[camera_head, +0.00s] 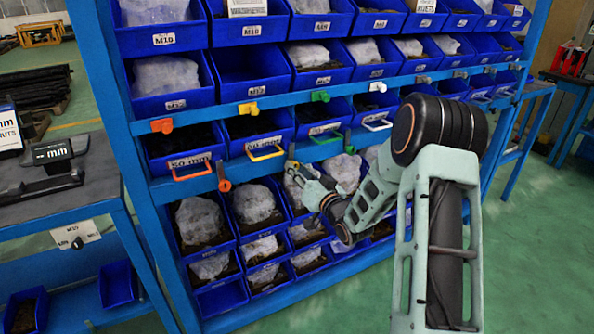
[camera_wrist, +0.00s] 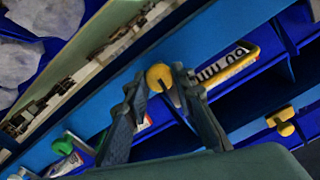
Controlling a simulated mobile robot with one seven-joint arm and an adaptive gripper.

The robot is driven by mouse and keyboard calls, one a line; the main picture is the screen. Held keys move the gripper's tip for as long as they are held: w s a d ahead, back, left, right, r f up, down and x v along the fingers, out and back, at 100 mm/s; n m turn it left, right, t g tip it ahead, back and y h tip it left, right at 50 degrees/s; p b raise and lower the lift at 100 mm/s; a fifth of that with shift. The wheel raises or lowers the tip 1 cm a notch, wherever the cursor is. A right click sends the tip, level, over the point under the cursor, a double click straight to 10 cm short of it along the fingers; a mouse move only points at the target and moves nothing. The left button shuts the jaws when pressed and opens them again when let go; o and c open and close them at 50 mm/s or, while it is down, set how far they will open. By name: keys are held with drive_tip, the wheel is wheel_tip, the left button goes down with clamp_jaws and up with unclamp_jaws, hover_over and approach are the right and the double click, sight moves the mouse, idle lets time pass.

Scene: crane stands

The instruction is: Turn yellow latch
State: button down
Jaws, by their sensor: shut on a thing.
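The yellow latch (camera_wrist: 160,77) is a rounded yellow knob on a blue rail, at the top middle of the wrist view. My gripper (camera_wrist: 170,82) has a dark finger on each side of it and is shut on it. In the head view my gripper (camera_head: 292,166) reaches the rack from the right, at the right end of a yellow drawer handle (camera_head: 265,153). There the gripper mostly hides the latch. The yellow handle also shows in the wrist view (camera_wrist: 238,66), beside a white label.
An orange latch (camera_head: 224,180) is to the left on the same rail. A green latch (camera_wrist: 62,145) is at lower left in the wrist view. Another yellow latch (camera_head: 248,108) sits on the rail above. Blue bins with bags fill the rack. Green floor (camera_head: 345,297) is free in front.

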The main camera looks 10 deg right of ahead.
drive_tip(key=shift+d+m+p, duration=0.1)
drive_tip(key=shift+m+p, duration=1.45)
drive_tip(key=shift+m, duration=6.55)
drive_tip(key=c, duration=1.6)
unclamp_jaws()
drive_tip(key=v, duration=1.2)
